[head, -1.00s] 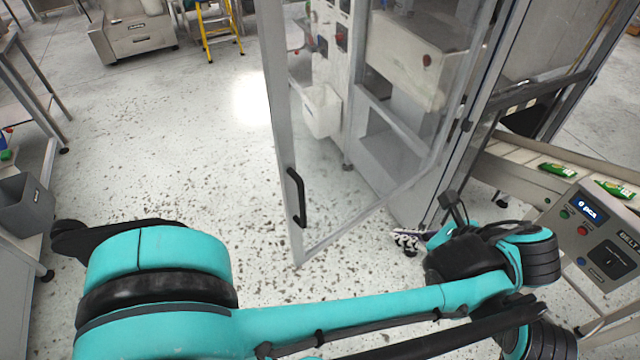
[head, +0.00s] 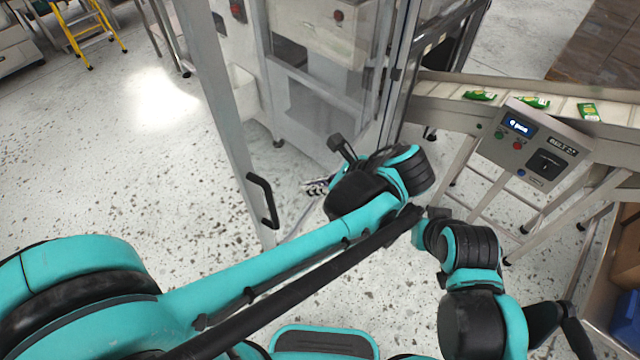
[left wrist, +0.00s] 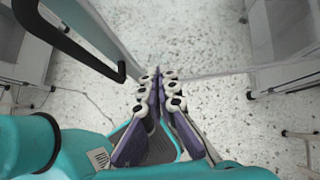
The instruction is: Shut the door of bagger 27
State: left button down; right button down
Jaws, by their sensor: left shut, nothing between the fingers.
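The bagger's door (head: 218,115) stands open, a clear panel in a grey metal frame. Its black bar handle (head: 262,200) is near the free edge; the handle also shows at upper left in the left wrist view (left wrist: 72,38). The bagger cabinet (head: 310,105) is behind the door; no number 27 is readable. My left gripper (head: 318,186) is right of the handle, partly hidden by its own wrist. In the left wrist view its fingers (left wrist: 158,84) are together and empty near the door frame's lower corner; I cannot tell whether they touch it. My right gripper's fingers do not show.
A conveyor (head: 450,95) carrying green packets and a control box (head: 525,145) stand to the right, on slanted legs. A white bin (head: 242,88) hangs on the cabinet. A yellow stepladder (head: 85,35) is at far left. The speckled floor left of the door is clear.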

pick_arm(q)
jog(key=w+a+f, duration=0.1)
jog(key=a, duration=0.1)
jog(key=a+f+b, duration=0.1)
jog(key=w+a, duration=0.1)
jog(key=a, duration=0.1)
jog(key=shift+w+a+f, duration=0.3)
jog(key=shift+f, duration=0.1)
jog(key=shift+w+a, duration=0.15)
jog(key=shift+a, duration=0.15)
